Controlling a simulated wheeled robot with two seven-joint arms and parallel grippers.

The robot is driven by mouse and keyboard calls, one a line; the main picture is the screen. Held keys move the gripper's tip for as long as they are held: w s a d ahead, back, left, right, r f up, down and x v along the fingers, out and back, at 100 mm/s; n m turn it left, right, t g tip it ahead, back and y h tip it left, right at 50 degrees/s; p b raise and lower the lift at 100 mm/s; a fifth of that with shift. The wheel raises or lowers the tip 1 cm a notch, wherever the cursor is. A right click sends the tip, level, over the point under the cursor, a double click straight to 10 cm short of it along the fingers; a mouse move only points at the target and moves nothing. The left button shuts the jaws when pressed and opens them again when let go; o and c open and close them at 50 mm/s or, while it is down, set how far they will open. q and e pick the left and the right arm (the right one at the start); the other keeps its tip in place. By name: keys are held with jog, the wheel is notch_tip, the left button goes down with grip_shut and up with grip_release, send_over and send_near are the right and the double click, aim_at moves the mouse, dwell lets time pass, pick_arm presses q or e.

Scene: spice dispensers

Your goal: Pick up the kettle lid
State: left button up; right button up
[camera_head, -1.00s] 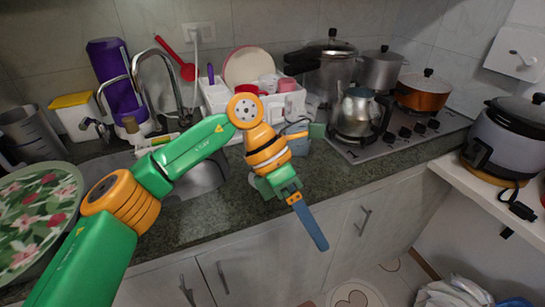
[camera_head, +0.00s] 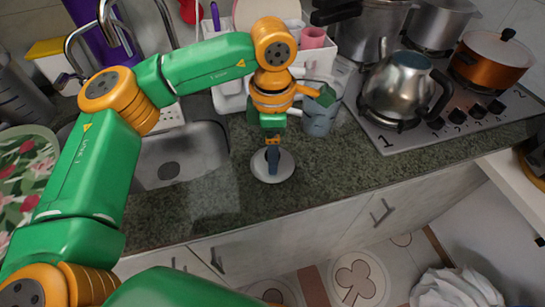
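A round pale grey disc, which looks like the kettle lid (camera_head: 286,168), lies on the dark counter just right of the sink. My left gripper (camera_head: 272,160) points down over the disc, its dark finger end covering the disc's middle. I cannot tell whether it touches the lid or how far its fingers are apart. Any knob on the lid is hidden. The silver kettle (camera_head: 398,85) stands on the stove to the right, with its black handle toward the right. My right gripper is out of view.
A grey-blue cup (camera_head: 319,118) stands just behind the gripper. The steel sink (camera_head: 180,155) is left of the lid. The stove (camera_head: 455,122) also bears an orange pot (camera_head: 492,62). The counter's front edge is close in front of the lid; counter right of it is clear.

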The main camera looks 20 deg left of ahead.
pick_arm(q)
grip_shut()
